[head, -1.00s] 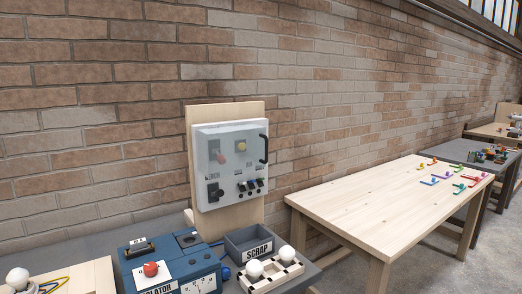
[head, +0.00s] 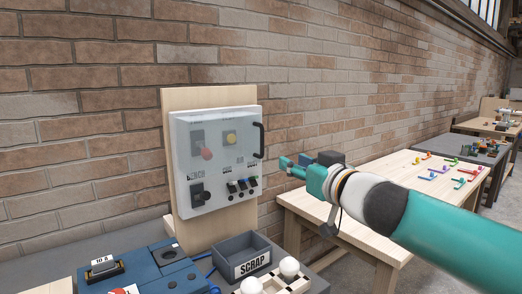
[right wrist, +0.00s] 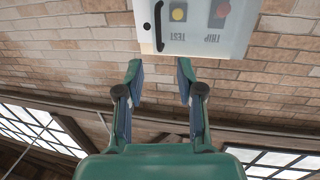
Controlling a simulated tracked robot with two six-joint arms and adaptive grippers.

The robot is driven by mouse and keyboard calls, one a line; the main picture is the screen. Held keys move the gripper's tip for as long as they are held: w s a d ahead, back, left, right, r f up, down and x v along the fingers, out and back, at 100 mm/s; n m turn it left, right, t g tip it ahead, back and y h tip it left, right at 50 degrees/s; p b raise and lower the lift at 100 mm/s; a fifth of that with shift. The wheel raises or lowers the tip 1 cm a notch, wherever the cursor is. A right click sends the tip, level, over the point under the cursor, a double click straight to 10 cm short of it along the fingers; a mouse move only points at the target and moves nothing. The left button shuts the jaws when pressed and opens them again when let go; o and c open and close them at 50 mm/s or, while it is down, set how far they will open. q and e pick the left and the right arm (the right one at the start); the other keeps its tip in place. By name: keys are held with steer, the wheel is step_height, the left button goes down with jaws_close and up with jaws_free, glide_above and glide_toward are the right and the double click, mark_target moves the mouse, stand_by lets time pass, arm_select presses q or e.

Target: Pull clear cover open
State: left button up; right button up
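The clear cover (head: 217,188) is a see-through panel shut over a grey switch box on an upright wooden board (head: 168,112). A black handle (head: 259,140) stands at its right edge. Behind the cover are red and yellow buttons and several small switches. In the right wrist view the cover (right wrist: 208,43) shows upside down with its black handle (right wrist: 158,27). My right gripper (head: 284,166) is right of the handle, apart from it. Its two fingers are spread and empty in the right wrist view (right wrist: 159,72). My left gripper is not in view.
A grey SCRAP bin (head: 241,258) and a blue box (head: 150,265) stand below the board. White round knobs (head: 289,266) are at the front. A wooden table (head: 350,222) with small coloured parts is at right. A brick wall is behind.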

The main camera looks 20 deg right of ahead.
mark_target(263, 142)
steer(key=w+p, duration=0.1)
steer(key=w, duration=0.4)
steer(key=w+a+p, duration=0.1)
steer(key=w+p, duration=0.1)
steer(key=w, duration=0.3)
steer(key=w+a+r+p, duration=0.1)
steer(key=w+p, duration=0.1)
steer(key=w, duration=0.3)
steer(key=shift+w+a, duration=0.2)
steer(key=shift+w, duration=0.2)
steer(key=shift+w+f+p, duration=0.1)
steer(key=shift+w+p, duration=0.25)
jaws_close()
